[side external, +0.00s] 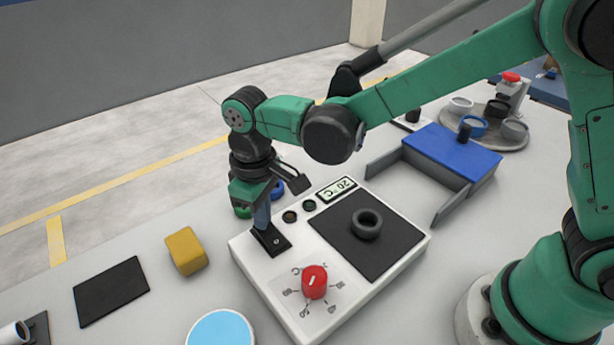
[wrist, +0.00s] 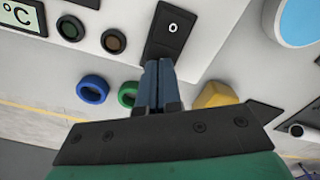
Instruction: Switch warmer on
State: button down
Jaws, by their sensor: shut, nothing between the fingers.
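The warmer (side external: 375,282) is a white box with a display reading 20 °C (side external: 337,189), a red knob (side external: 314,281) and a dark plate (side external: 396,246) with a dark ring (side external: 367,224) on it. Its black switch (side external: 271,240) is at the left corner. In the wrist view the switch (wrist: 171,28) shows a white 0 mark. My gripper (side external: 263,224) is shut and empty, pointing down at the switch. In the wrist view my fingertips (wrist: 159,62) are at the switch's near edge; I cannot tell whether they touch it. The two round lamps (wrist: 92,34) look dark.
A yellow block (side external: 186,251), a black mat (side external: 111,291) and a light-blue disc (side external: 222,329) lie left of and in front of the warmer. A blue ring (wrist: 92,89) and a green ring (wrist: 128,94) lie behind my gripper. A blue-topped stand (side external: 452,150) is at the right.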

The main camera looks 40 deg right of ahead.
jog(key=shift+f, duration=0.3)
jog(key=shift+r, duration=3.55)
jog(key=shift+d+r, duration=0.15)
jog(key=shift+d, duration=0.1)
jog(key=s+d+r+m+t, duration=0.1)
jog(key=s+d+m+t, duration=0.2)
jog(key=d, duration=0.5)
jog(key=s+d+m+t, duration=0.3)
jog(key=d+t, duration=0.1)
jog(key=d, duration=0.4)
jog(key=shift+s+r, duration=0.35)
